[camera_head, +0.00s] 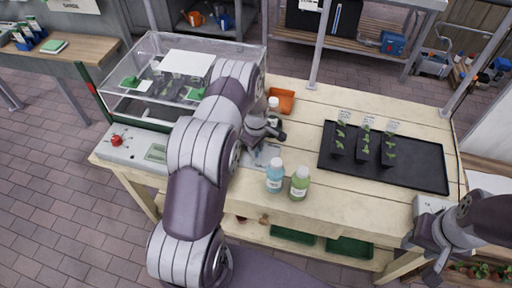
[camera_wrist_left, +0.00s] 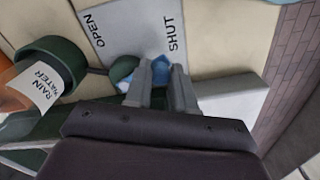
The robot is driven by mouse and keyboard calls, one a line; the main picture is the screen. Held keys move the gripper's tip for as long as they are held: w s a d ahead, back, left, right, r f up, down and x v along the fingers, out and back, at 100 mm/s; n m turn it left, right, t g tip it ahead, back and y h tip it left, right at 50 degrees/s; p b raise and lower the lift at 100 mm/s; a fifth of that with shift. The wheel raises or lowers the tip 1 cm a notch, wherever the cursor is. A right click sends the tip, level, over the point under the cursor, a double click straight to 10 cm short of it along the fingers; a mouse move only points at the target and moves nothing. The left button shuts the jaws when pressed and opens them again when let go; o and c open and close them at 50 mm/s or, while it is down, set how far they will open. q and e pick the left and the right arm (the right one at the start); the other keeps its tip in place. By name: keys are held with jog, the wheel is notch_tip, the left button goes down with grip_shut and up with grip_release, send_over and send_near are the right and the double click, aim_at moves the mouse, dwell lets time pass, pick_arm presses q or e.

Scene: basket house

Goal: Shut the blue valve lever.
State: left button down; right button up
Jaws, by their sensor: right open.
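The blue valve lever (camera_wrist_left: 160,72) shows in the left wrist view, low on a grey plate (camera_wrist_left: 135,28) printed OPEN at left and SHUT at right. The lever is partly hidden by the fingers, and its blue part is nearer the SHUT word. My left gripper (camera_wrist_left: 162,75) has its two fingertips close together at the lever. I cannot tell whether they grip it or only touch it. In the head view my left gripper (camera_head: 265,131) is over the table, and its arm hides much of the valve. My right gripper (camera_head: 430,240) is open and empty at the table's right front corner.
A blue bottle (camera_head: 274,177) and a green bottle (camera_head: 299,184) stand close in front of my left gripper. A clear box (camera_head: 128,100) is left of it. A black tray (camera_head: 418,174) with seedling pots lies at right. A RAIN WATER label (camera_wrist_left: 45,93) shows beside the plate.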

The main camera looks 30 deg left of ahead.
pick_arm(q)
jog(key=shift+s+a+f+m+b, duration=0.15)
jog(key=shift+a+m+b, duration=0.2)
jog(key=shift+m, duration=0.25)
jog(key=c, duration=1)
grip_release()
